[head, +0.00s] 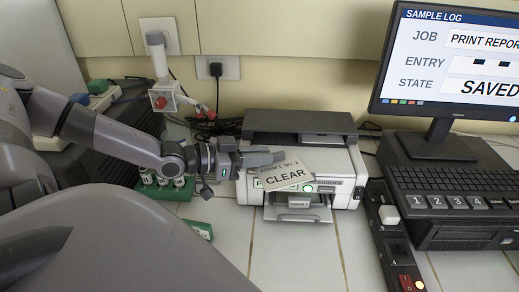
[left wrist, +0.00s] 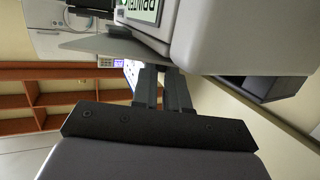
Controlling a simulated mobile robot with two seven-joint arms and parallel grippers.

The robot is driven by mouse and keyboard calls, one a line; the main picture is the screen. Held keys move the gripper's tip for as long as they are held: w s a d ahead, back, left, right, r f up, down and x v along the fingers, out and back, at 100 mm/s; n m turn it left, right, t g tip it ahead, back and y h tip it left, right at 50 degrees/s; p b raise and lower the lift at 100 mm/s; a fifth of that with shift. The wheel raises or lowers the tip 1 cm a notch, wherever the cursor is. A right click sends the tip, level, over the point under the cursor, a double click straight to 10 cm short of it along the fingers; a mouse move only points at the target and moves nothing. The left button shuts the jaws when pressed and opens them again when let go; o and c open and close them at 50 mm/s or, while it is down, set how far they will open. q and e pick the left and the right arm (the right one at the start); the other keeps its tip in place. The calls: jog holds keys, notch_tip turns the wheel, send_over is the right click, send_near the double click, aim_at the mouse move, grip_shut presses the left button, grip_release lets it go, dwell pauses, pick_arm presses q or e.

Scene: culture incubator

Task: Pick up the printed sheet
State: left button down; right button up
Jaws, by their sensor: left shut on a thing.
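The printed sheet (head: 284,178) is a small pale sheet marked "CLEAR" in black, with a smaller line above it. In the head view it is held tilted in front of the printer (head: 345,162), overlapping the printer's front in the picture. My left gripper (head: 274,157) is shut on the sheet's upper edge. The left wrist view shows the two dark fingers (left wrist: 162,90) close together; the sheet's face cannot be read clearly there. The printer is white with a dark grey top, and its lower front tray (head: 298,214) sticks out. My right gripper is not in view.
A monitor (head: 455,60) reading "SAVED" stands at the right above a black keyboard unit (head: 450,185). A black switch strip (head: 390,235) lies right of the printer. A green rack (head: 165,192) with vials is behind my left arm. White tiles (head: 285,260) before the printer are mostly clear.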

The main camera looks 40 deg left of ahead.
pick_arm(q)
jog(key=s+d, duration=0.7)
jog(key=s, duration=0.1)
jog(key=shift+s+d, duration=0.2)
jog(key=shift+s, duration=0.2)
